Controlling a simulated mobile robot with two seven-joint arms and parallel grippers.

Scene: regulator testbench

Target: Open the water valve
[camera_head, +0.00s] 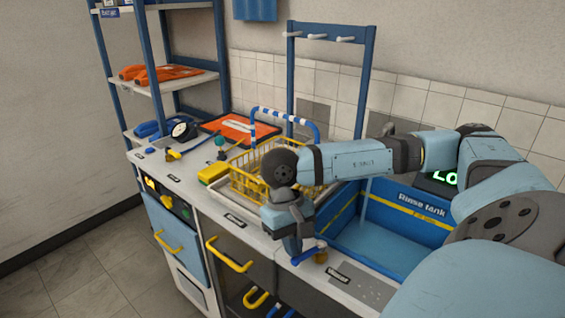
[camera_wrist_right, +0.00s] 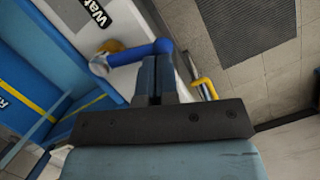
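The water valve's blue lever handle (camera_head: 309,256) sits on a brass-coloured fitting (camera_head: 321,256) at the counter's front edge, left of a "Water" label (camera_head: 345,275). In the right wrist view the handle (camera_wrist_right: 145,50) points from the brass fitting (camera_wrist_right: 112,46) toward my fingertips. My right gripper (camera_head: 293,245) points down beside the handle's outer end. In the wrist view its fingers (camera_wrist_right: 155,68) are close together, with the tips right at the handle's end. I see only a thin line between them; whether they touch the handle is unclear. My left gripper is not in view.
The blue rinse tank (camera_head: 425,208) lies behind and right of the valve. A yellow basket (camera_head: 250,180) stands to the left on the counter. Yellow drawer handles (camera_head: 228,255) stick out below the counter edge. Floor at left is clear.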

